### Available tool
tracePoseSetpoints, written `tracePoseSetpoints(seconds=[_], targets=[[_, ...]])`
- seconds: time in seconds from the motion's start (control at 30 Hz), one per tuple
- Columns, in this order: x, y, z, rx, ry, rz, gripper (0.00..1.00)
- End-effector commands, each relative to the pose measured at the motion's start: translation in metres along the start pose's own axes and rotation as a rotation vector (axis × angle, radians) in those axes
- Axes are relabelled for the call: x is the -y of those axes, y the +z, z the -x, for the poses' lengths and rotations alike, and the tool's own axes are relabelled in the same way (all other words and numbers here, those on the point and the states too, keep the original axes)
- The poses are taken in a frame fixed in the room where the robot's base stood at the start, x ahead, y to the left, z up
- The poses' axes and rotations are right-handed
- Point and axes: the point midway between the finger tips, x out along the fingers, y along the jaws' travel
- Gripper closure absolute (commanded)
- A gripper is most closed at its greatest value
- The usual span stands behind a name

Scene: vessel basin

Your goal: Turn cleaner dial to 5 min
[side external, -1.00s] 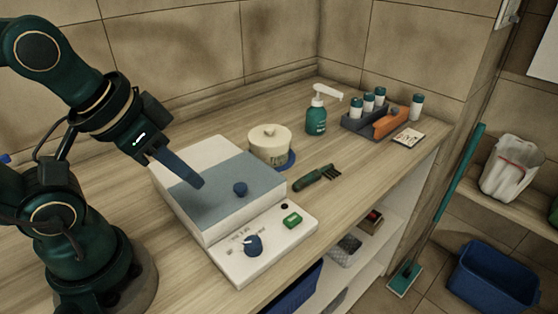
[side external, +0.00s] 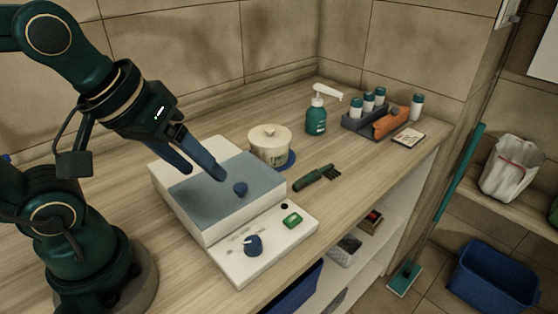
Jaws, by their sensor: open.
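The cleaner (side external: 208,238) is a white box with a blue-grey lid (side external: 215,192) and a small blue knob (side external: 240,188) on the lid. Its dial (side external: 253,244) is a dark blue knob on the sloped front panel, with small printed marks around it too small to read. A green switch (side external: 292,220) sits to the right of the dial on the same panel. My gripper (side external: 205,175) is open and empty above the lid, behind and left of the lid knob. It is apart from the dial.
A cream lidded pot (side external: 270,143) stands on a blue coaster behind the cleaner. A green brush (side external: 315,178), a teal pump bottle (side external: 317,116) and a rack of bottles (side external: 366,122) are further right. The counter's front edge lies just beyond the panel.

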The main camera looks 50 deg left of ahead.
Motion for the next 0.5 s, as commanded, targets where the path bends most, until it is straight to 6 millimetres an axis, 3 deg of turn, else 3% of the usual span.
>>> tracePoseSetpoints(seconds=[0.3, 0.5], targets=[[-0.03, -0.012, -0.034, 0.181, -0.103, 0.516, 0.33], [-0.047, -0.001, -0.07, 0.283, -0.23, 0.68, 0.33]])
